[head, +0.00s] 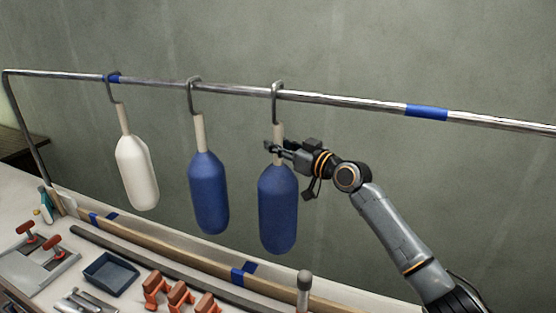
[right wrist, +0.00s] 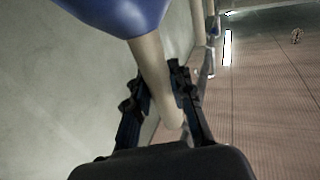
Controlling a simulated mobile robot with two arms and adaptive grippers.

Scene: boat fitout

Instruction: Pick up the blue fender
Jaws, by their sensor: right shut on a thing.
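Two blue fenders hang from hooks on a metal rail. The right blue fender (head: 278,212) hangs below its hook (head: 277,92), with a beige neck at its top. My right gripper (head: 272,148) is shut on that neck from the right side. In the right wrist view, the beige neck (right wrist: 154,75) lies between the fingers of the right gripper (right wrist: 155,95), and the blue body (right wrist: 115,12) shows at the top. The other blue fender (head: 208,195) hangs to its left, apart from the gripper. My left gripper is not in view.
A white fender (head: 137,172) hangs at the far left of the rail (head: 350,101). Below stands a bench with a grey tray (head: 110,273), orange clamps (head: 180,294) and a wooden strip. The rail to the right is empty, with blue tape (head: 426,112) on it.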

